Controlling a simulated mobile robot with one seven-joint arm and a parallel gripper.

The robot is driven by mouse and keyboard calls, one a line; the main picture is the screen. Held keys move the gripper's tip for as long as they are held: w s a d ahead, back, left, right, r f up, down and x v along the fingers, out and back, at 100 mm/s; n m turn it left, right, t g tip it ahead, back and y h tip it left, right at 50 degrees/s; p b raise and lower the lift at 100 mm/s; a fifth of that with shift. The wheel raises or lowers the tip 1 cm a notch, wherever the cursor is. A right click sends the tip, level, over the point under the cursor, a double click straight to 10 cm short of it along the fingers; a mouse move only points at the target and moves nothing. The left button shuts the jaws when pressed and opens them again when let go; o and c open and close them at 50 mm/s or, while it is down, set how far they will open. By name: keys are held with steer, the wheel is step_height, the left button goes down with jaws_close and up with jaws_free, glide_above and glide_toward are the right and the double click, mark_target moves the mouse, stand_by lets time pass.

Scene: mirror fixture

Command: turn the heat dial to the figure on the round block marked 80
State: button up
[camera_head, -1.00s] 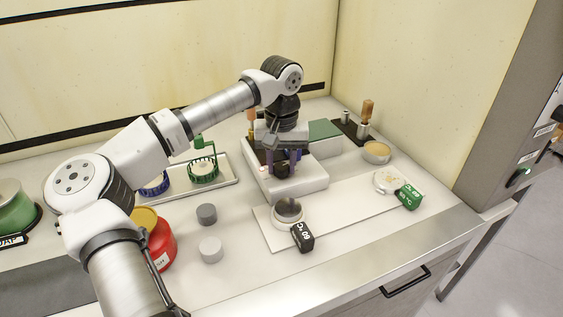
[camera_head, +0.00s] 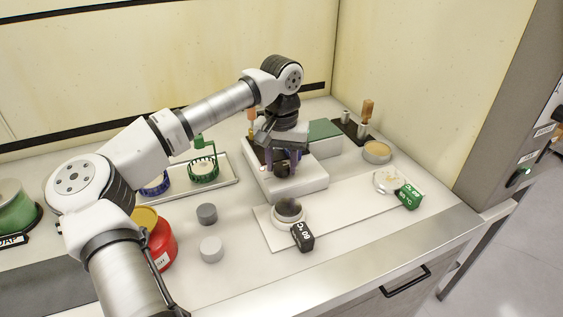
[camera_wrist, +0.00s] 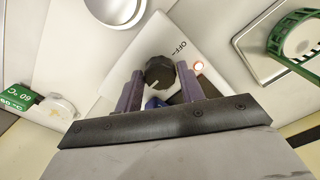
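The heat dial (camera_wrist: 160,72) is a black faceted knob with a pale mark on its lower left in the wrist view. It sits on a white heater base (camera_head: 300,186) with an "OFF" label (camera_wrist: 181,47) beside it. My gripper (camera_wrist: 160,69) has its purple fingers on opposite sides of the dial, close against it; the exact contact is hard to see. A black block (camera_head: 303,236) seems to read 60 °C. A green block (camera_head: 410,196) also bears a °C figure, hard to read; it shows at the left in the wrist view (camera_wrist: 14,98).
A tray (camera_head: 228,180) with green and blue racks, grey cylinders (camera_head: 207,213) and a red jar (camera_head: 160,246) stand left. A white plate (camera_head: 345,218) bears round dishes. The bench between the cylinders and plate is clear.

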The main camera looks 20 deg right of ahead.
mark_target(282, 166)
steer(key=o, duration=0.3)
step_height(282, 166, up, 14)
steer(key=shift+f+b, duration=0.1)
steer(key=shift+b, duration=0.65)
